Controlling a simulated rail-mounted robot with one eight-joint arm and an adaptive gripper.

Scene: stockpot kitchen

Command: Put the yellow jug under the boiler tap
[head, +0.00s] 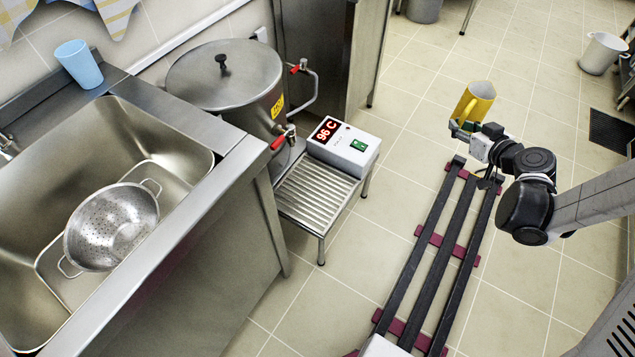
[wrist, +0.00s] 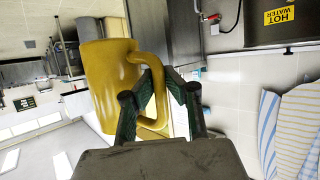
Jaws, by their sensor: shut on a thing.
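The yellow jug (head: 474,101) is held up in the air at the right in the head view, above the floor and rails. My gripper (head: 468,128) is shut on it. In the wrist view my gripper's fingers (wrist: 160,95) close around the handle of the yellow jug (wrist: 112,80). The jug looks slightly tilted in the head view. The boiler (head: 225,75) stands left of the jug, with a lid on top and a red-handled tap (head: 284,137) low on its front. A slatted metal stand (head: 315,193) lies below and in front of this tap. The jug is well apart from both.
A white bucket (head: 602,53) stands at the far right. Floor between stand and rails is clear.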

